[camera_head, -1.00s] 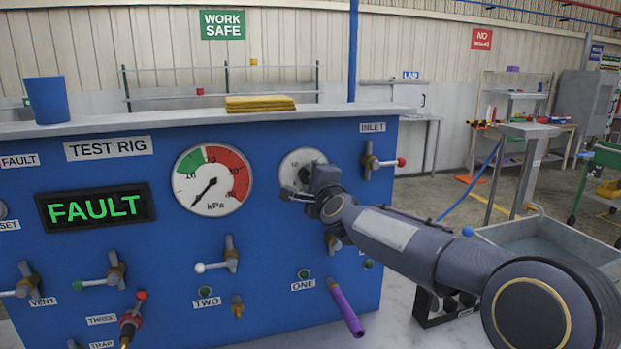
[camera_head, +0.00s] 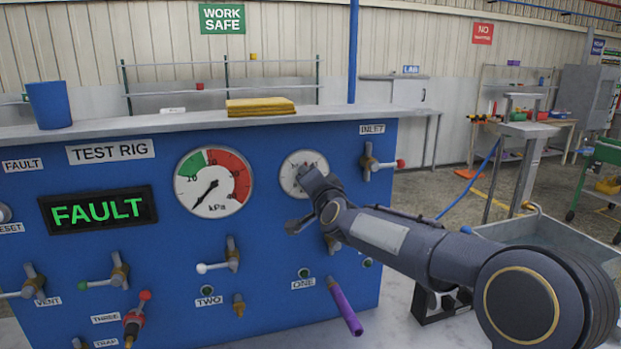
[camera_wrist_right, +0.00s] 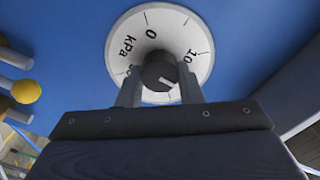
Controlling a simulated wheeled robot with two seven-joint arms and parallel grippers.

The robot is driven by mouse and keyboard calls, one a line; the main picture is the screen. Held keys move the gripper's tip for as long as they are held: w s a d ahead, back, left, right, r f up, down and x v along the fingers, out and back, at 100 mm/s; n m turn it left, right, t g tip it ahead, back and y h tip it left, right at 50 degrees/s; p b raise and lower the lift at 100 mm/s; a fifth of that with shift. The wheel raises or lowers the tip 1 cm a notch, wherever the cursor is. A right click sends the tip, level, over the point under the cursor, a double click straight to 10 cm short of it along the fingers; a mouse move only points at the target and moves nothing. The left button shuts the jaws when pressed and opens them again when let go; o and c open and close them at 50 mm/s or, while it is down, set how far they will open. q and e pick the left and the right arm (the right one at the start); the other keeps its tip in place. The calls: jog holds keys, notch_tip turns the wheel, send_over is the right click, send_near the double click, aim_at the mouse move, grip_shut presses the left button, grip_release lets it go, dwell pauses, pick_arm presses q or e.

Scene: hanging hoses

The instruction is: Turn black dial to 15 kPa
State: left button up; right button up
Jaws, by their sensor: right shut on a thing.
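The black dial (camera_wrist_right: 159,71) is a round knob at the centre of a white kPa scale plate (camera_wrist_right: 135,35) in the right wrist view. Its white mark points to the lower right of that picture, past the visible 10; the 0 is near the top. The scale beneath the mark is partly hidden by my fingers. My right gripper (camera_wrist_right: 160,84) is shut on the dial, one finger on each side. In the head view the scale plate (camera_head: 292,172) is partly covered by my right gripper (camera_head: 304,200). My left gripper is not in view.
The blue TEST RIG panel (camera_head: 270,265) carries a kPa gauge (camera_head: 213,182), needle at lower left, and a display (camera_head: 97,209) reading FAULT in green. The INLET valve (camera_head: 370,163) is close right of the dial. A purple handle (camera_head: 344,308) sticks out below.

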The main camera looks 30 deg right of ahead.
jog(key=shift+f+n, duration=0.1)
jog(key=shift+n, duration=0.3)
jog(key=o, duration=1)
jog(key=shift+s, duration=0.1)
jog(key=v, duration=0.7)
jog(key=shift+s+a, duration=0.1)
jog(key=shift+s, duration=0.25)
jog(key=s+a+f+n+g+y, duration=0.2)
jog(key=s+a+f+n+g, duration=0.1)
jog(key=s+f, duration=0.4)
jog(key=s+a+f+n+g+y, duration=0.3)
jog(key=s+a+f, duration=0.4)
jog(key=s, duration=0.6)
jog(key=s+a+f+n+g+y, duration=0.3)
jog(key=s+a+f+n+g, duration=0.2)
jog(key=s+f, duration=0.4)
jog(key=shift+s+a+f+g, duration=0.15)
jog(key=shift+s+g, duration=0.25)
jog(key=shift+s, duration=0.15)
